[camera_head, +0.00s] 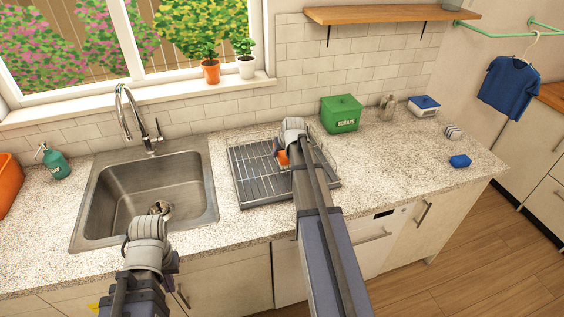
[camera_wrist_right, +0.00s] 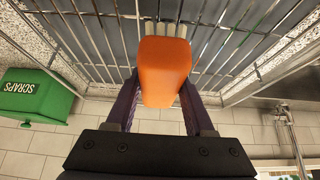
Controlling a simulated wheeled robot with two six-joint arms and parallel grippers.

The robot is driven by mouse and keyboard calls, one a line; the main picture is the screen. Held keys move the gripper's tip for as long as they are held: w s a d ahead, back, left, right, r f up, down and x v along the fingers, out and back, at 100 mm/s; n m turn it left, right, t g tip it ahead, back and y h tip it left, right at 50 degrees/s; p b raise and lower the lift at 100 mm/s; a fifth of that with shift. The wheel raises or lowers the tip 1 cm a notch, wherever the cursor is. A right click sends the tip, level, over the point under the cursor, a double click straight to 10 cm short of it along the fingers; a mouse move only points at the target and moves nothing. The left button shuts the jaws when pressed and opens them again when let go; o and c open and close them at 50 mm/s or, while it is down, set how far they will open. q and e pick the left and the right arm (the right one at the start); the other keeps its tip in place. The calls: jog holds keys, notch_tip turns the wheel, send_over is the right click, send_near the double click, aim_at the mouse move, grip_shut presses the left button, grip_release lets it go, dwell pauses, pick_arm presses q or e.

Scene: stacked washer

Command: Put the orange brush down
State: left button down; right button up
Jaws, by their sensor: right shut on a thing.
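The orange brush (camera_wrist_right: 165,70) is between the two fingers of my right gripper (camera_wrist_right: 162,98), which is shut on it. Its pale bristles (camera_wrist_right: 166,29) point at the wire rack in the right wrist view. In the head view my right gripper (camera_head: 285,150) is over the dish rack (camera_head: 255,175), with a small part of the orange brush (camera_head: 282,158) showing. I cannot tell whether the bristles touch the wires. My left gripper (camera_head: 158,212) is at the front of the sink, seen from behind; its fingers are mostly hidden.
The steel sink (camera_head: 115,195) with its tap (camera_head: 135,115) is left of the rack. A green SCRAPS box (camera_head: 341,114) stands behind the rack to the right. The counter (camera_head: 390,165) between is clear.

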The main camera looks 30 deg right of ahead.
jog(key=shift+f+b, duration=1.25)
jog(key=shift+f, duration=0.35)
jog(key=shift+f, duration=0.2)
jog(key=o, duration=1.2)
jog(key=shift+r, duration=0.1)
jog(key=shift+s+r, duration=0.1)
jog(key=shift+r, duration=0.25)
jog(key=p+v, duration=1)
jog(key=v, duration=0.1)
jog(key=shift+s+a+r, duration=0.1)
jog(key=shift+s+r, duration=0.05)
jog(key=shift+r, duration=0.05)
